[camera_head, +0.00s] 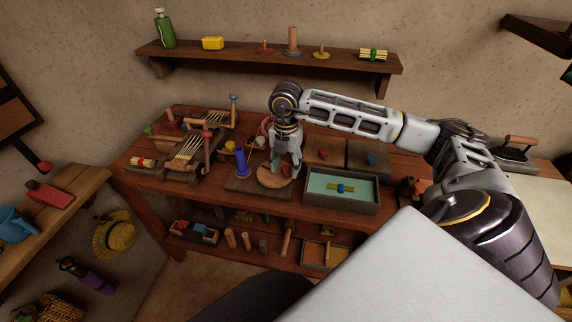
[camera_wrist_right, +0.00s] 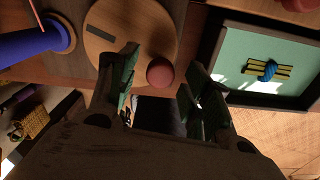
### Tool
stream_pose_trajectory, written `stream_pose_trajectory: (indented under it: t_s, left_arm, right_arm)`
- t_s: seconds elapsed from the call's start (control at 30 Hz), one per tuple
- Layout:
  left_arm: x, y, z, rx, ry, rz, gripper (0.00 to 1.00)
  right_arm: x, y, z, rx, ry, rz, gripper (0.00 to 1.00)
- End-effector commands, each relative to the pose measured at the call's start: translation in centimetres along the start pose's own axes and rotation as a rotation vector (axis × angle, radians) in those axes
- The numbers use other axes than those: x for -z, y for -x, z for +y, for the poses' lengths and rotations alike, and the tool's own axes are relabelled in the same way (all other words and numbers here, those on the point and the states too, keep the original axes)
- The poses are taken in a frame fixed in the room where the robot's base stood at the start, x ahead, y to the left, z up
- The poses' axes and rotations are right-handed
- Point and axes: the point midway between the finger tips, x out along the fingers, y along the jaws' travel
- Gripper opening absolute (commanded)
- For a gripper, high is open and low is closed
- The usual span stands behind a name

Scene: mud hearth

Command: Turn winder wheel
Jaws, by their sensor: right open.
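The winder wheel is a round light-wood disc (camera_head: 269,180) lying flat on a dark board on the workbench. It also shows in the right wrist view (camera_wrist_right: 125,22), with a dark bar on its face. A red-brown knob (camera_head: 287,170) stands near its rim. A blue spool (camera_head: 240,163) stands on the same board, left of the disc. My right gripper (camera_head: 284,172) points down over the disc. In the right wrist view its open fingers (camera_wrist_right: 160,82) are on either side of the knob (camera_wrist_right: 160,72), apart from it. My left gripper is not in view.
A green-lined tray (camera_head: 322,202) holding a blue-tied bundle stands just right of the disc. A wooden frame with pale strands (camera_head: 188,148) stands to the left. Boards with a red and a blue knob (camera_head: 370,160) lie behind the tray. A wall shelf (camera_head: 270,56) is above.

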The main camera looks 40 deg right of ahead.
Motion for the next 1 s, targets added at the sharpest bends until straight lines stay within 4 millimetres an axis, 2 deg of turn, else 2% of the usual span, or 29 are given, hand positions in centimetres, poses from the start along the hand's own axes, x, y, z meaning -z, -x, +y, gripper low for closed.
stream_pose_trajectory:
  t_s: [0.27, 0.8, 1.0]
  left_arm:
    - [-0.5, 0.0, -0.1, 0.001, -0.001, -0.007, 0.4]
    - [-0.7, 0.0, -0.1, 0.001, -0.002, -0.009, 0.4]
    - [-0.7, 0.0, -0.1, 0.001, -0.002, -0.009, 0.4]
  right_arm:
    - [0.0, 1.6, 0.1, -0.002, 0.0, 0.0, 0.49]
    - [0.0, 9.1, 0.1, -0.004, 0.0, -0.001, 0.49]
    - [-0.1, 11.0, 0.1, -0.003, -0.001, -0.001, 0.49]
